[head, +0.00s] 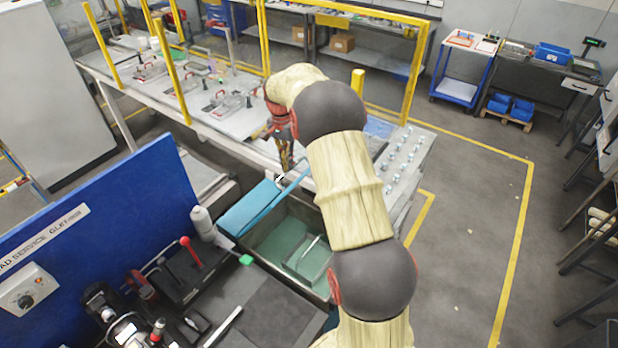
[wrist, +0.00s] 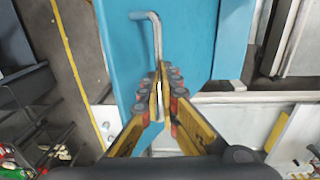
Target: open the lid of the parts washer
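The parts washer's tank (head: 262,240) stands below my arm in the head view, with greenish liquid and a basket inside it. Its blue lid (head: 250,206) is seen as a narrow band at the tank's far side, raised so that the inside shows. In the wrist view the blue lid (wrist: 120,70) fills the upper middle, with a bent grey bar handle (wrist: 155,35) on it. My gripper (wrist: 158,95) has its fingers closed together around the bar. In the head view my gripper (head: 285,165) is at the lid's far end; the handle there is mostly hidden.
A blue panel (head: 110,235) stands left of the tank, with tools on the bench (head: 265,310) in front. A long workbench (head: 235,115) with yellow posts lies behind. Open floor (head: 470,210) is on the right.

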